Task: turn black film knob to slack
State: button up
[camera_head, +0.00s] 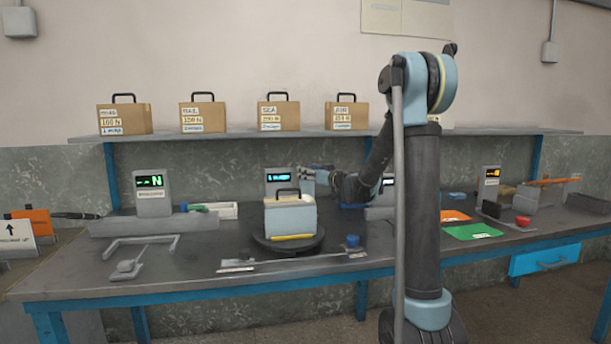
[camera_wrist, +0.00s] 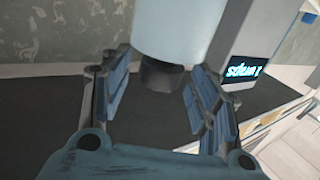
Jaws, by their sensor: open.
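The black film knob (camera_wrist: 162,76) is a short dark stub on the end of a pale blue cylinder (camera_wrist: 172,32) in the wrist view. My gripper (camera_wrist: 161,66) is open, with one blue-padded finger on each side of the knob. A visible gap lies between the knob and each finger. In the head view my gripper (camera_head: 322,177) is at the back of the bench, beside a lit display post (camera_head: 279,178). The knob cannot be made out there, so its turned position is unclear.
A pale case (camera_head: 290,216) with a black handle stands on a dark round turntable (camera_head: 288,244) in front of my gripper. The grey display housing (camera_wrist: 252,42) is close on the right in the wrist view. Cardboard boxes (camera_head: 203,117) stand on the shelf above.

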jog(key=shift+w+a, duration=0.35)
jog(key=shift+w, duration=0.05)
jog(key=c, duration=1.1)
jog(key=shift+n+g+y, duration=0.7)
jog(key=shift+g, duration=0.1)
jog(key=o, duration=1.1)
